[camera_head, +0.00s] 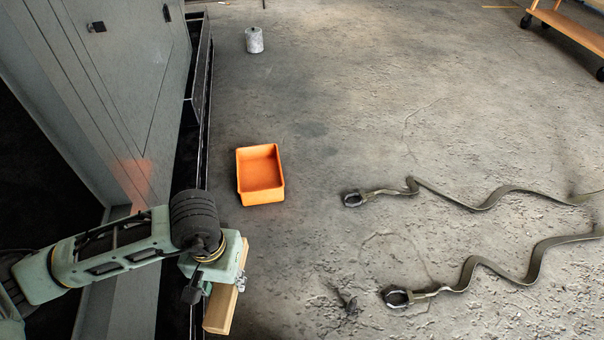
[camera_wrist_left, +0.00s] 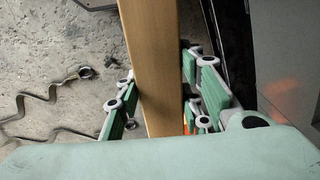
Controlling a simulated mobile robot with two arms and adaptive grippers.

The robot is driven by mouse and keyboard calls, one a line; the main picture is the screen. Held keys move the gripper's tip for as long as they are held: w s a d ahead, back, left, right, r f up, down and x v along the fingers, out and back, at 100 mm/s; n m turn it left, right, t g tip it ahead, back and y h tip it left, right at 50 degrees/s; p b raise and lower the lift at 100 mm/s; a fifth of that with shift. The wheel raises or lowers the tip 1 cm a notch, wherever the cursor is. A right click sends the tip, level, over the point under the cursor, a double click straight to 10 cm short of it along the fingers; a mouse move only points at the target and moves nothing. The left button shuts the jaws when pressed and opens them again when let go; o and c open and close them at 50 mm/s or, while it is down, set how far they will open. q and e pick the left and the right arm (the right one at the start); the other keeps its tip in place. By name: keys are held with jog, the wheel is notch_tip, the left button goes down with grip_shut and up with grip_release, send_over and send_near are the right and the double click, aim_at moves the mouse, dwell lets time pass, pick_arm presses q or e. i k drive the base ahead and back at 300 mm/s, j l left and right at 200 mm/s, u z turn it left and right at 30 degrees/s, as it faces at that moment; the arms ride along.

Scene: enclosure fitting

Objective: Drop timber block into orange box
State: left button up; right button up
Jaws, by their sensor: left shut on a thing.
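The timber block (camera_head: 222,308) is a long light-brown piece at the lower left of the head view. My left gripper (camera_head: 238,280) is shut on it. In the left wrist view the timber block (camera_wrist_left: 150,60) runs from the top edge down between the green-padded fingers of my left gripper (camera_wrist_left: 162,106). The orange box (camera_head: 261,172) is an open, empty tray on the concrete floor, beyond the gripper in the head view. In the wrist view only a sliver of orange shows beside the block. My right gripper is not in view.
A grey cabinet (camera_head: 125,70) with a dark frame along its foot stands at the left. Two straps with hooks (camera_head: 480,207) (camera_head: 470,275) lie on the floor at right. A grey cylinder (camera_head: 254,40) stands far back. An orange-topped cart (camera_head: 572,25) is at top right. Floor around the box is clear.

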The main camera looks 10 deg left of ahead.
aim_at(250, 179)
jog(key=z, duration=1.05)
jog(key=j+z, duration=0.15)
jog(key=z, duration=0.35)
jog(key=i+z, duration=0.1)
jog(key=z, duration=0.45)
jog(key=j+z, duration=0.1)
jog(key=z, duration=0.95)
jog(key=j+z, duration=0.1)
jog(key=z, duration=0.95)
jog(key=k+j+z, duration=0.1)
jog(key=z, duration=0.25)
jog(key=k+z, duration=0.1)
jog(key=z, duration=0.25)
jog(key=k+z, duration=0.1)
jog(key=z, duration=0.3)
jog(key=k+z, duration=0.3)
jog(key=k, duration=0.5)
jog(key=k+z, duration=0.25)
jog(key=k, duration=0.55)
jog(key=u, duration=0.7)
jog(key=k+j+u, duration=0.1)
jog(key=u, duration=1.25)
jog(key=j+u, duration=0.15)
jog(key=u, duration=1.2)
jog(key=j+u, duration=0.1)
jog(key=u, duration=0.6)
jog(key=i+u, duration=0.1)
jog(key=u, duration=1.25)
jog(key=i+j, duration=0.05)
